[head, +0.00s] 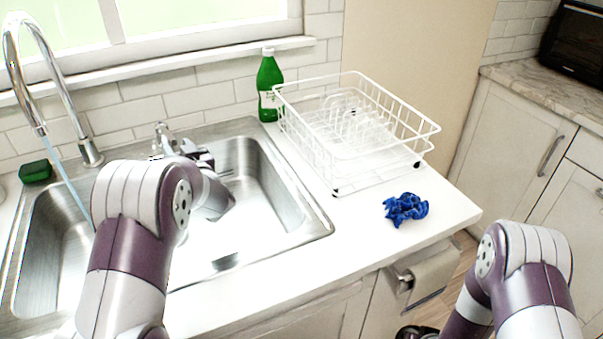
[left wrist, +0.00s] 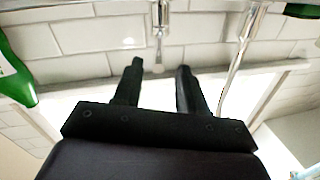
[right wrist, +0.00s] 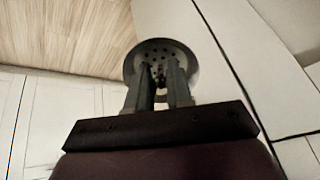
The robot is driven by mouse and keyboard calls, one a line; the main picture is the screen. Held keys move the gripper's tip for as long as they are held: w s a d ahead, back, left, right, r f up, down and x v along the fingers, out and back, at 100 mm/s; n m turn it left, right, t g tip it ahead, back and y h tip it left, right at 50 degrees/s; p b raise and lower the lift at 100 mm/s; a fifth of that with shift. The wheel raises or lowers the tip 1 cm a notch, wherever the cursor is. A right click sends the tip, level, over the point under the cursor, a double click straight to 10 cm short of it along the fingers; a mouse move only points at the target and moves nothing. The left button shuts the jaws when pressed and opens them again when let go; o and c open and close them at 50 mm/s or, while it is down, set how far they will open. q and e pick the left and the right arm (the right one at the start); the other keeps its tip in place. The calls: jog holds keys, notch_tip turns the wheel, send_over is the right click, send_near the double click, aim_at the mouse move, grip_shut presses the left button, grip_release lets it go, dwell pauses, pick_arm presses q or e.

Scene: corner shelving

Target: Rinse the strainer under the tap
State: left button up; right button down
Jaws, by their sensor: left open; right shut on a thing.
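The tall chrome tap (head: 64,88) stands behind the left basin, and a blue water stream (head: 70,185) falls from its spout. A small chrome handle (head: 162,135) stands at the back of the sink. My left gripper (head: 180,152) is open just in front of it; in the left wrist view the handle (left wrist: 158,28) shows beyond and between the fingertips (left wrist: 160,68). My right gripper (right wrist: 158,68) is shut on the strainer (right wrist: 160,50), a round grey piece with holes. It is held low beside the cabinet front, away from the sink; the head view barely shows it.
The steel double sink (head: 262,165) has an empty right basin. A green bottle (head: 268,88), white dish rack (head: 380,165) and crumpled blue cloth (head: 406,209) stand on the counter. A green sponge (head: 36,171) lies back left. A paper roll (head: 428,276) hangs below the front edge.

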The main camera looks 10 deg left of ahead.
aim_at(168, 135)
pick_arm(q)
jog(key=x, duration=0.7)
jog(key=shift+d, duration=0.1)
grip_shut()
jog(key=shift+s+f+b, duration=0.1)
jog(key=shift+f+b, duration=0.05)
jog(key=shift+b, duration=0.2)
pick_arm(e)
jog(key=shift+f, duration=0.4)
pick_arm(q)
jog(key=m+t+h+b, duration=0.1)
jog(key=a+m+t+h+b, duration=0.1)
jog(key=b, duration=0.1)
jog(key=shift+s+h+b, duration=0.3)
jog(key=shift+s+h, duration=0.1)
pick_arm(e)
notch_tip(168, 135, down, 4)
jog(key=shift+r, duration=0.25)
pick_arm(q)
jog(key=shift+a, duration=0.1)
jog(key=shift+m, duration=0.3)
grip_release()
